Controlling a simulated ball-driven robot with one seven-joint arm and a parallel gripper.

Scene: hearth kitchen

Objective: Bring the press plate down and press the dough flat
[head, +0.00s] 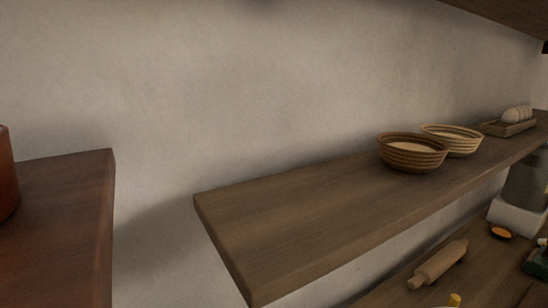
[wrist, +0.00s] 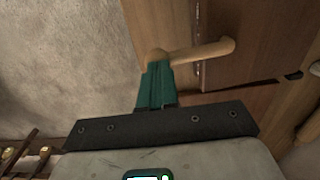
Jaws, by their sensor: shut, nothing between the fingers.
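My gripper (wrist: 157,66) shows in the wrist view as two green fingers closed together above a dark bolted bar. A rounded wooden handle (wrist: 205,50) lies right at the fingertips and runs off to the right. I cannot tell whether the fingers touch it or what it belongs to. The fingers hold nothing. I cannot make out the press plate or the dough in either view. My gripper cannot be made out in the head view.
In the head view, a wooden shelf (head: 285,215) carries two woven bowls (head: 412,155) (head: 462,144) and a tray (head: 508,128). A rolling pin (head: 438,265) lies on the surface below. A brown surface (head: 70,225) stands at left. Brown wooden panels (wrist: 265,55) fill the wrist view's right.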

